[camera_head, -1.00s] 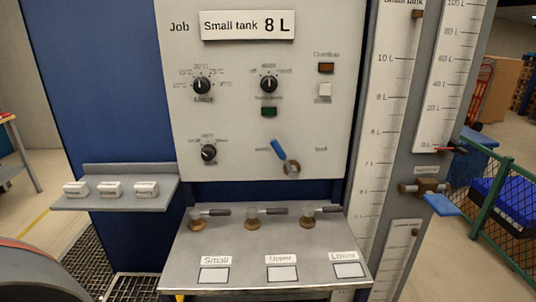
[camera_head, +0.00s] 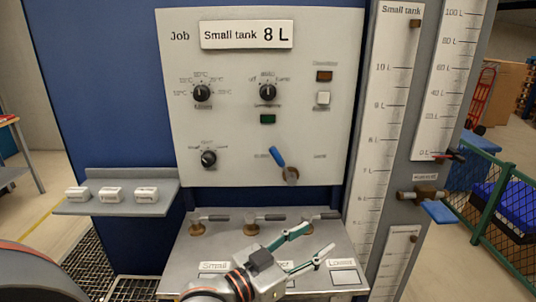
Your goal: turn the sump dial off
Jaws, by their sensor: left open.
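The panel (camera_head: 330,45) carries three black dials. The upper right dial (camera_head: 268,91) has "off" at its upper left, and its pointer looks about upright; its name label is too blurred to read. The upper left dial (camera_head: 202,92) has temperature marks. The lower left dial (camera_head: 209,158) has blurred marks, so I cannot tell for sure which is the sump dial. My left gripper (camera_head: 320,238) is open and empty, in front of the lower shelf and below the panel, apart from all dials. Its fingers point up and right. My right gripper is not in view.
A blue-handled lever (camera_head: 279,158) sits low on the panel. Several small valves, one a brass valve (camera_head: 250,224), stand on the grey shelf (camera_head: 190,262). A side ledge (camera_head: 70,208) holds three white blocks. Level gauges (camera_head: 384,95) rise at right. A green light (camera_head: 267,119) is under the upper right dial.

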